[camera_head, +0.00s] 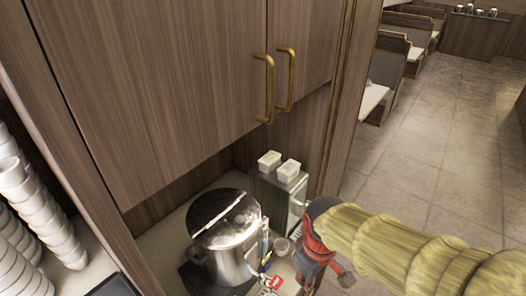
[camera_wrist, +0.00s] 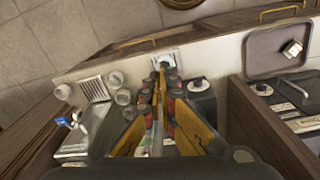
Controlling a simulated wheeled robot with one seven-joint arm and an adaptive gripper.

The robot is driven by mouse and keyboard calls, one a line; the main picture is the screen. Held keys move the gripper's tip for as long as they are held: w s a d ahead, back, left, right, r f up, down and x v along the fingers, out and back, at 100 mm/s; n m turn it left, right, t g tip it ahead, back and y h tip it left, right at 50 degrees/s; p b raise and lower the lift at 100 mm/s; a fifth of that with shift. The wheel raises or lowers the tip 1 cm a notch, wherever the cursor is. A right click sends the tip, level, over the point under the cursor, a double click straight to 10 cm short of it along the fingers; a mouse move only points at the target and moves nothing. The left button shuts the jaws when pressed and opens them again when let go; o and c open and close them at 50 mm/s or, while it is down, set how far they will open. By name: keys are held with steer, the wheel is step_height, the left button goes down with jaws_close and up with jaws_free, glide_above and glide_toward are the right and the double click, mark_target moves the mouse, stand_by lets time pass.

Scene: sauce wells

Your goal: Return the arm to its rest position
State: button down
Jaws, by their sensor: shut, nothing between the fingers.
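My gripper (camera_wrist: 162,68) is in the middle of the wrist view, its yellow and dark fingers converging with their tips together. It is shut and empty, above a pale counter (camera_wrist: 215,55). In the head view my arm comes in from the lower right under a yellow-green cover. The red and dark gripper end (camera_head: 315,252) is at the bottom, right of a metal pot (camera_head: 228,245). How far the fingertips are above the counter I cannot tell.
Wooden cabinet doors (camera_head: 150,80) with brass handles hang above the counter. White containers (camera_head: 270,162) stand on a box behind the pot. Stacked white cups (camera_head: 45,215) are at the left. A tray (camera_wrist: 262,65) lies at the right in the wrist view. Tiled floor (camera_head: 450,130) is clear at the right.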

steer(key=s+d+f+m+t+b, duration=0.4)
steer(key=d+f+m+b, duration=0.4)
steer(key=b, duration=1.1)
steer(key=shift+s+f+t, duration=0.2)
steer(key=shift+s+t, duration=0.2)
steer(key=shift+s, duration=0.3)
